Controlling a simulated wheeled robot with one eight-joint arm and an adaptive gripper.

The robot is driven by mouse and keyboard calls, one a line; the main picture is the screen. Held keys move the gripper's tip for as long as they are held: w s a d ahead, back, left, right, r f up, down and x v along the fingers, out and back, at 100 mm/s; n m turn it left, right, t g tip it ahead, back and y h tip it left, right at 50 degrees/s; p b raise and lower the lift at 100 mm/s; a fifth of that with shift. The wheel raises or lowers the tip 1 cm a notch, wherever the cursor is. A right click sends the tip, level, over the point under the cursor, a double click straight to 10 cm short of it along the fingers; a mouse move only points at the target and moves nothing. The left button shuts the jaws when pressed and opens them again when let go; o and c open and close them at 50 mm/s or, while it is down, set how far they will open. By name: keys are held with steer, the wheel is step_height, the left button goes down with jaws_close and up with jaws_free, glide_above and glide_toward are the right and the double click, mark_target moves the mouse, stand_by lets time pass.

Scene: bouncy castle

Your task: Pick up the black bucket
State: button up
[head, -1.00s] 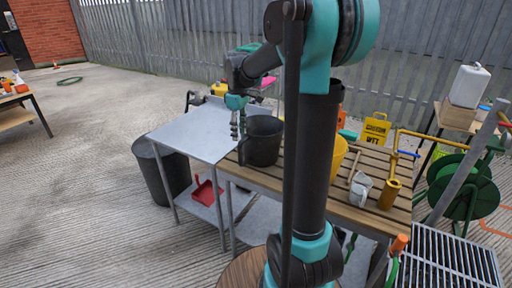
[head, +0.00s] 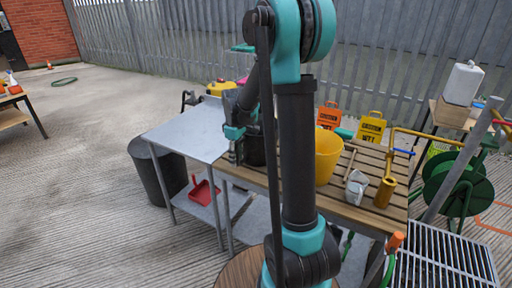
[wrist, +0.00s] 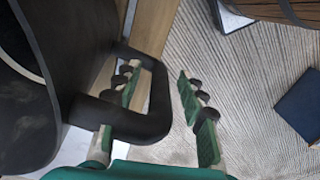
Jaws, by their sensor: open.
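The black bucket (head: 256,150) stands on the slatted wooden table, partly hidden behind my arm in the head view. In the wrist view the bucket (wrist: 28,115) fills the left side, and its black loop handle (wrist: 158,100) sticks out toward my gripper. My gripper (wrist: 157,82) is open. One finger shows within the handle's loop and the other is on the outer side, with the handle's outer bar between them. Whether a finger touches the handle is unclear. In the head view my gripper (head: 236,152) is at the bucket's left side.
A yellow bucket (head: 327,157), a grey-white jug (head: 356,187) and a brass-coloured can (head: 386,192) stand right of my arm on the wooden table (head: 345,208). A metal table (head: 190,134) adjoins at left. A dark bin (head: 148,172) and a red dustpan (head: 204,191) are lower left.

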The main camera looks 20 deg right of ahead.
jaws_close()
stand_by(0.7)
